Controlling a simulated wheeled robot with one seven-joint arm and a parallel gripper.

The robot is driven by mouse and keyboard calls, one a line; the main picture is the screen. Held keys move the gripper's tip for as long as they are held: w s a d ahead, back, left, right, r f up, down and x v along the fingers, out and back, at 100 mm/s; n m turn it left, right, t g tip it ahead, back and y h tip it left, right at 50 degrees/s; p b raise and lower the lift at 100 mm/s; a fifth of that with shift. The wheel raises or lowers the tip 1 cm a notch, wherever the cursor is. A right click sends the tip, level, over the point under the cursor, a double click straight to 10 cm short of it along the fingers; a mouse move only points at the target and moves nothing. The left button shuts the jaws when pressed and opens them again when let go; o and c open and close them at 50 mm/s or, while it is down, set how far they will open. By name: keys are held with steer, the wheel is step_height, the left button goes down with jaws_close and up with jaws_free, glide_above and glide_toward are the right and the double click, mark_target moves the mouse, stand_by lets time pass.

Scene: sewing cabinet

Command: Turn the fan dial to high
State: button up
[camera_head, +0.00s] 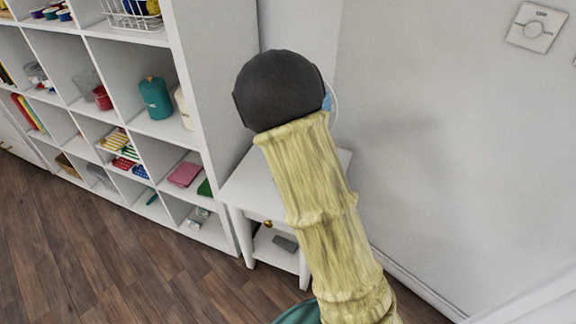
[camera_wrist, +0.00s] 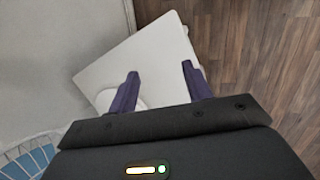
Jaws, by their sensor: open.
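In the head view my dark wrist and yellow-sleeved arm hide the fingers. They are well left of the wall plate and apart from it. A blue, finned thing with thin pale wires, perhaps a fan, shows at the wrist view's lower left (camera_wrist: 30,160).
The small white table (camera_head: 251,187) stands between the shelf and the wall, partly behind my arm. A white cube shelf (camera_head: 216,130) with craft supplies fills the left. The wall (camera_head: 430,130) between my arm and the plate is bare. Wooden floor (camera_head: 120,260) lies open in front.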

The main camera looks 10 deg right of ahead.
steer(key=s+r+m+t+y, duration=0.1)
steer(key=s+r+m, duration=0.3)
steer(key=s, duration=0.3)
steer(key=s+r+m+t+y, duration=0.1)
steer(key=s+r+m+y, duration=0.1)
steer(key=s, duration=0.6)
steer(key=shift+r+m+t, duration=0.3)
steer(key=shift+r+m, duration=0.6)
steer(key=shift+m, duration=0.1)
steer(key=shift+d, duration=0.1)
steer(key=shift+c, duration=1.5)
